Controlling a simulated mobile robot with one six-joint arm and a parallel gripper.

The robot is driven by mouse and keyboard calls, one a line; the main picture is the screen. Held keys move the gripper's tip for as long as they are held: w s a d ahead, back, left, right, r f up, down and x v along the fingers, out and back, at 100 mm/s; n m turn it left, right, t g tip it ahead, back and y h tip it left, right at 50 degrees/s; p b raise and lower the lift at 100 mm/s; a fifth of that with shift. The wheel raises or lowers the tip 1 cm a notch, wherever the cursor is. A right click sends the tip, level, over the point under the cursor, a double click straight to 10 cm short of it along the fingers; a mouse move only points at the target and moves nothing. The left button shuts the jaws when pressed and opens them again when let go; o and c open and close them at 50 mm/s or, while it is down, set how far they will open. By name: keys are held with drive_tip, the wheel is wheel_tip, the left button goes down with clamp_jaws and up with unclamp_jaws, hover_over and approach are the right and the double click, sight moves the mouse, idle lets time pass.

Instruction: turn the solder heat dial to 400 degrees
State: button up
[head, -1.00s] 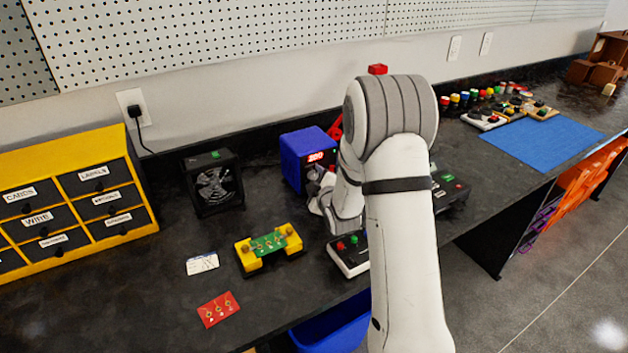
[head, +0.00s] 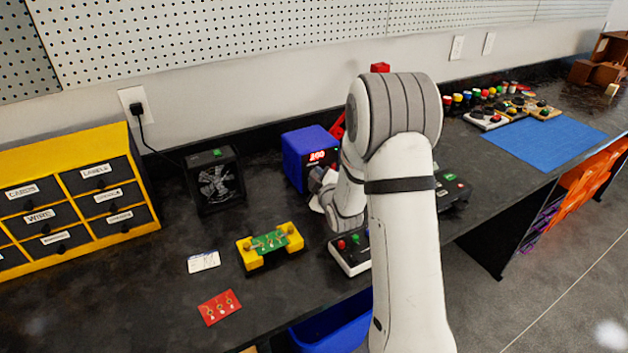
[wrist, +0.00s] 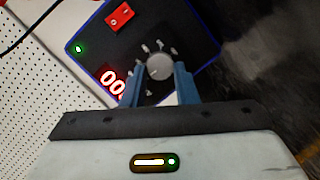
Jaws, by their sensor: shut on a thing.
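The blue solder station (head: 303,155) stands on the bench against the back wall. Its red readout (head: 318,156) is too small to read surely in the head view. The wrist view shows the readout (wrist: 113,82) with zeros, partly cut off by my gripper. The grey heat dial (wrist: 159,67) sits on the dark front panel, ringed by small pale marks. My gripper (wrist: 159,77) has its two blue fingers on either side of the dial, shut on it. In the head view my arm hides the dial and the fingertips.
A red switch (wrist: 119,17) and a green light (wrist: 78,49) share the panel. A black fan (head: 214,181) stands left of the station. A yellow holder with a green board (head: 270,245) and a button box (head: 350,250) are in front. My arm covers the bench right of the station.

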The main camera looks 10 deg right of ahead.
drive_tip(key=shift+d+f+m+g+y+b, duration=0.15)
drive_tip(key=shift+f+m+y+b, duration=0.05)
drive_tip(key=shift+m+b, duration=0.25)
drive_tip(key=shift+d+f+m+g+y+b, duration=0.1)
drive_tip(key=shift+f+m+g+y+b, duration=0.1)
drive_tip(key=shift+m+b, duration=0.25)
drive_tip(key=shift+r+m, duration=0.1)
drive_tip(key=shift+m, duration=0.6)
drive_tip(key=m+g+y, duration=0.1)
drive_tip(key=m+y, duration=0.1)
drive_tip(key=m, duration=0.1)
drive_tip(key=shift+d+p, duration=0.2)
drive_tip(key=shift+p, duration=0.2)
drive_tip(key=shift+m, duration=0.3)
drive_tip(key=o, duration=1)
drive_tip(key=shift+r, duration=0.1)
drive_tip(key=shift+w+r, duration=0.1)
drive_tip(key=shift+r, duration=0.1)
